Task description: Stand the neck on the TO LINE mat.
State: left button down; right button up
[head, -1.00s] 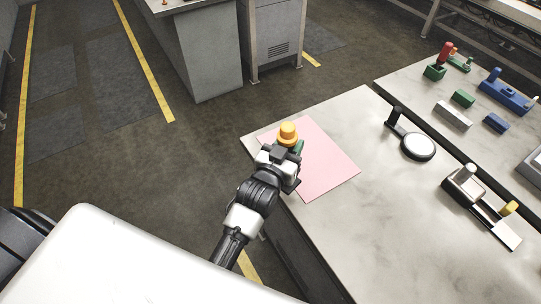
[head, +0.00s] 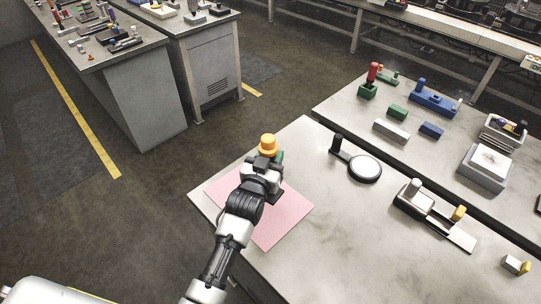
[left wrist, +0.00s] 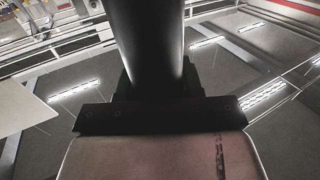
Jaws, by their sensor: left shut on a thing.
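A pink mat (head: 285,218) lies at the near left corner of the pale table; I can read no lettering on it. My left gripper (head: 266,166) is over the mat's far part, shut on an upright piece, taken as the neck (head: 267,142). Its rounded yellow-orange top stands above the jaws, and a bit of green shows beside them. The gripper hides its lower part, so I cannot tell whether it touches the mat. The left wrist view shows a dark cylinder (left wrist: 148,40) rising from a black bar. My right gripper is not in view.
A round white-topped device (head: 365,168) with a black post stands right of the mat. A metal fixture (head: 415,200) with a yellow knob stands farther right. Green and blue blocks (head: 432,130) are on the adjoining table. Bare tabletop surrounds the mat's right side.

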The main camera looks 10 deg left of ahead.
pick_arm(q)
notch_tip(320, 180, down, 5)
jog(key=b, duration=0.3)
jog(key=shift+b, duration=0.4)
jog(key=shift+f+b, duration=0.55)
jog(key=shift+f, duration=0.3)
jog(key=shift+f+b, duration=0.45)
jog(key=shift+f, duration=0.15)
jog(key=c, duration=0.6)
grip_release()
jog(key=shift+c, duration=0.2)
jog(key=s+a+b, duration=0.1)
jog(key=s+b, duration=0.1)
jog(key=s, duration=0.8)
jog(key=shift+s+a, duration=0.35)
